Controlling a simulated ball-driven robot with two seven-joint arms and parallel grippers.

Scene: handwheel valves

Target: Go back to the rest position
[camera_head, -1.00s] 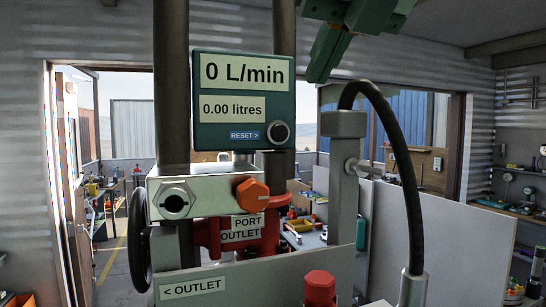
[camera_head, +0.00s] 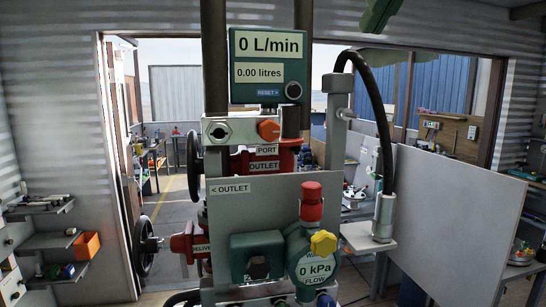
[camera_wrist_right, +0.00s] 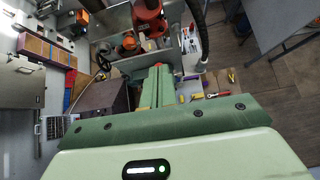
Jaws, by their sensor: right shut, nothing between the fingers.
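My right gripper (camera_head: 376,18) shows only as a green tip at the top edge of the head view, right of the flow meter (camera_head: 268,65) and above the black hose (camera_head: 378,100). It is apart from the valve rig. In the right wrist view its green fingers (camera_wrist_right: 158,86) are together with nothing between them, and the rig (camera_wrist_right: 135,35) lies beyond them. My left gripper is in neither view.
The rig's grey panel (camera_head: 275,195) carries a red cap (camera_head: 311,200), a yellow knob (camera_head: 323,243) and a gauge reading 0 kPa. A black handwheel (camera_head: 145,252) stands at left. A pale board (camera_head: 455,210) stands at right.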

